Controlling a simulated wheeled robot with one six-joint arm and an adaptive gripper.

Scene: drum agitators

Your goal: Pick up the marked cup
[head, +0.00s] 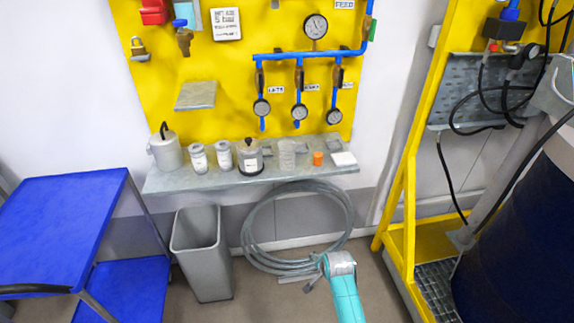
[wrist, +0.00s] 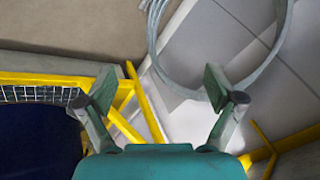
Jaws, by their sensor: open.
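A clear, ribbed cup (head: 287,155) stands upright on the grey shelf (head: 165,183) in the head view, between a dark-lidded jar and an orange cap. It may be the marked cup, but its markings are too small to read. My gripper (wrist: 160,92) is open and empty in the wrist view, with its two fingers spread wide. No cup shows in the wrist view. In the head view my teal arm is at the bottom, below the shelf and well apart from the cup; the fingers cannot be made out there.
On the shelf stand a grey canister (head: 167,151), two white jars (head: 198,158), the dark-lidded jar (head: 249,158), the orange cap (head: 318,158) and a white pad (head: 343,159). Below are a grey bin (head: 202,255) and coiled hose (head: 255,250). A yellow frame (head: 408,180) stands right, a blue cart (head: 60,225) left.

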